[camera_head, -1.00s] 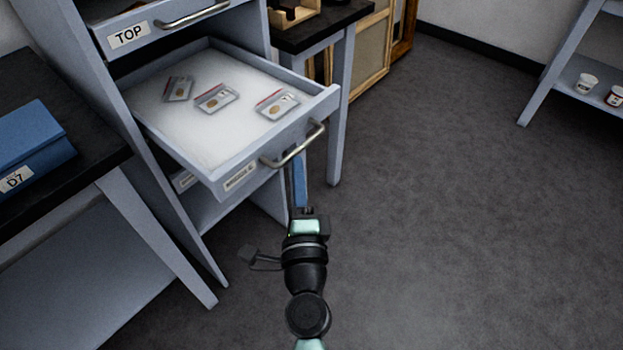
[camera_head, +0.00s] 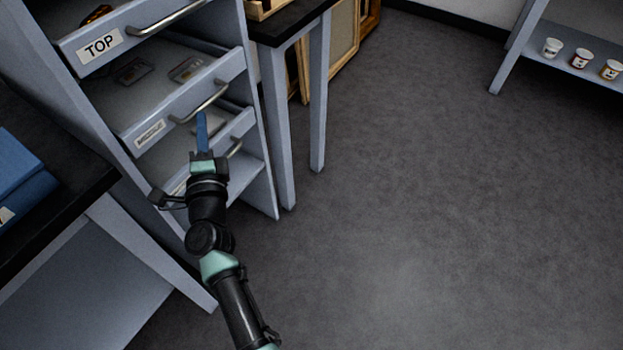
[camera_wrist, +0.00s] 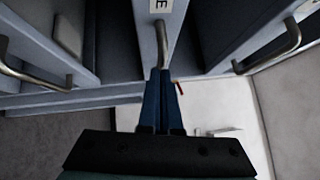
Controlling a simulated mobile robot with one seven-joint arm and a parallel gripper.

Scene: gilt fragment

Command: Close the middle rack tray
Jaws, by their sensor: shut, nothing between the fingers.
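The middle rack tray (camera_head: 150,133) is a grey-blue drawer with a label and a curved metal handle (camera_head: 206,100) on its front. In the head view its front sits near the rack's front, and sealed packets (camera_head: 185,68) show through the gap above it. I cannot tell whether it is fully in. My gripper (camera_head: 201,114) has its blue fingers together, pointing at the tray's front just below the handle. In the wrist view the fingertips (camera_wrist: 160,74) overlap the end of a handle (camera_wrist: 161,42); contact is unclear. Nothing is between the fingers.
The top tray (camera_head: 75,55) is above, and another tray with a handle (camera_head: 235,148) is below. A dark bench with blue boxes (camera_head: 20,170) stands left. A dark-topped table (camera_head: 290,25) stands right of the rack. The floor (camera_head: 420,200) to the right is clear.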

